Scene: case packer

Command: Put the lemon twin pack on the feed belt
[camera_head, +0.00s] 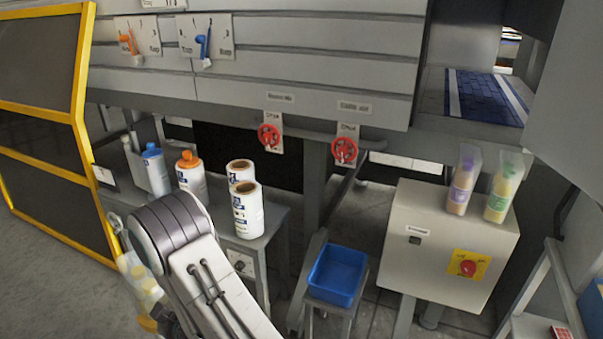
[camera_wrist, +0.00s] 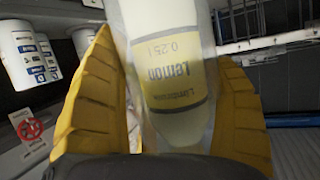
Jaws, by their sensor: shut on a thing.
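The lemon twin pack (camera_head: 138,272) shows in the head view at lower left, partly hidden behind my arm, as a clear wrap with yellow labels. In the wrist view the pack (camera_wrist: 172,75) fills the middle, its yellow label reading "Lemon 0.25 l" upside down. My gripper (camera_wrist: 165,100) is shut on it, one yellow finger on each side. In the head view only a bit of my gripper (camera_head: 148,323) shows beside my arm. The feed belt (camera_head: 487,98), taken to be the blue surface at upper right, lies inside the machine opening, far from my gripper.
Two other packs, purple (camera_head: 463,180) and green (camera_head: 502,187), stand on a beige control box (camera_head: 432,248). A blue tray (camera_head: 336,275) sits on a low stand. White rolls (camera_head: 249,212) and bottles (camera_head: 191,174) stand on a grey bench. Red handwheels (camera_head: 344,150) hang below the machine.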

